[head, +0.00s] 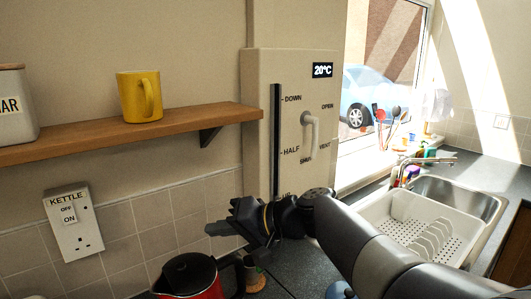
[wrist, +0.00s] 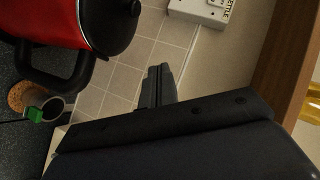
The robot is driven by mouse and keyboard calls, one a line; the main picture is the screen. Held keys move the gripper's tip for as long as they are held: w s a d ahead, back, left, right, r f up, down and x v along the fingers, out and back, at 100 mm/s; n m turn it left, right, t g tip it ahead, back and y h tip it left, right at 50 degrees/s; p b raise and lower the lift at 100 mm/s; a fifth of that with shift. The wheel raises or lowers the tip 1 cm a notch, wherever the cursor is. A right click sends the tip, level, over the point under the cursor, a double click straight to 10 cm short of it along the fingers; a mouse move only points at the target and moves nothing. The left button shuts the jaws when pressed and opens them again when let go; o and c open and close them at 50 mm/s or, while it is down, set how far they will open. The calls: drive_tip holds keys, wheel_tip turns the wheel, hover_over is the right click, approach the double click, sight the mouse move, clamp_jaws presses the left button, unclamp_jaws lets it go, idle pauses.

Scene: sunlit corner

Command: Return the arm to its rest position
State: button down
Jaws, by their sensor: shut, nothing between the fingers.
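My arm reaches in from the lower right in the head view, and my gripper (head: 215,228) points left, in front of the tiled wall and above the red kettle. In the wrist view my gripper (wrist: 157,72) shows its fingers together, with nothing between them. It is apart from the kettle and the wall socket. My own arm hides part of the worktop and the lower end of the wall panel.
A red kettle (head: 187,277) with a black lid stands below my gripper. A wooden shelf (head: 185,122) holds a yellow mug (head: 139,97) and a jar (head: 17,107). A kettle socket (head: 74,224), a wall panel with a handle (head: 310,135) and a white dish rack (head: 412,232) surround the arm.

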drive_tip(key=shift+w+d+f+m+y+p, duration=0.15)
drive_tip(key=shift+w+d+m+y+p, duration=0.3)
drive_tip(key=shift+d+m+y, duration=0.1)
drive_tip(key=shift+w+d+f+m+y+p, duration=0.15)
drive_tip(key=shift+w+d+m+y+p, duration=0.2)
drive_tip(key=shift+d+m+y+p, duration=0.15)
